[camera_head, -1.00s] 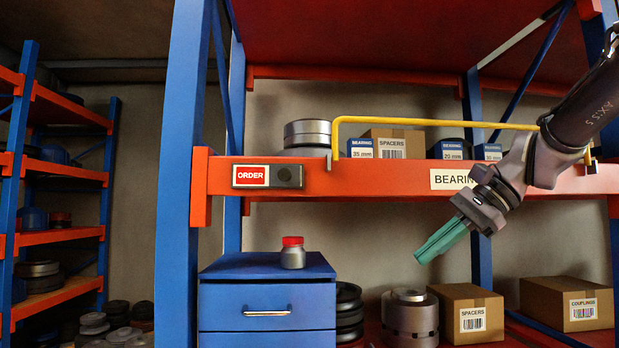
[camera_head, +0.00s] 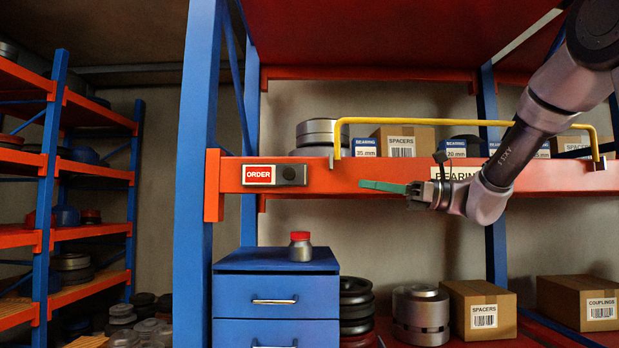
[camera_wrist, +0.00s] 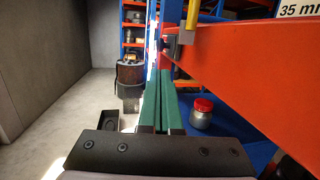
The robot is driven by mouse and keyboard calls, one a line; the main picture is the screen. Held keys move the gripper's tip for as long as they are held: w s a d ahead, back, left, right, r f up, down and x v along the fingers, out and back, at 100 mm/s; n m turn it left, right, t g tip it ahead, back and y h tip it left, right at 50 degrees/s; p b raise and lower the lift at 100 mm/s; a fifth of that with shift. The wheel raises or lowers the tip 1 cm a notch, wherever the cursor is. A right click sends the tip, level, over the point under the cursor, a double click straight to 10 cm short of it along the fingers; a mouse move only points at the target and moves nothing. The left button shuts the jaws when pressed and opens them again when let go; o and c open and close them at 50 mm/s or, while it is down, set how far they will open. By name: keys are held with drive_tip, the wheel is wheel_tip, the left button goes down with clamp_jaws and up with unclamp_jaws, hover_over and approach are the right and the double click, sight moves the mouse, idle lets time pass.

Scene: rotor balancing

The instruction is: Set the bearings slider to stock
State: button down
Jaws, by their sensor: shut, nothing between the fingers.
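The slider (camera_head: 275,175) is a small grey plate on the front of the orange shelf beam, near its left end. Its left part shows a red ORDER sign, and a dark knob (camera_head: 289,174) sits at its right side. The BEARINGS label (camera_head: 455,173) is farther right on the same beam, partly hidden by my arm. My gripper (camera_head: 364,184) has green fingers that are shut and empty. They point left toward the slider, to the right of the knob and apart from it. The fingers also show in the wrist view (camera_wrist: 161,95).
A yellow rail (camera_head: 440,121) runs along the front above the beam. Boxed bearings and a spacers carton (camera_head: 405,140) stand behind it. Below, a red-capped jar (camera_head: 300,247) stands on a blue drawer cabinet (camera_head: 275,262). The space in front of the beam's left part is clear.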

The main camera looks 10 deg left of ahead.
approach(274, 176)
drive_tip(key=shift+s+a+r, duration=0.25)
drive_tip(key=shift+s, duration=0.3)
drive_tip(key=shift+s+a+r, duration=0.25)
drive_tip(key=shift+s+r, duration=0.05)
drive_tip(key=shift+s, duration=0.25)
drive_tip(key=a, duration=0.2)
drive_tip(key=s+a, duration=0.1)
drive_tip(key=a, duration=0.4)
drive_tip(key=shift+s+a, duration=0.1)
drive_tip(key=shift+s, duration=0.25)
drive_tip(key=shift+s+a, duration=0.1)
drive_tip(key=shift+a, duration=0.1)
drive_tip(key=shift+r, duration=0.1)
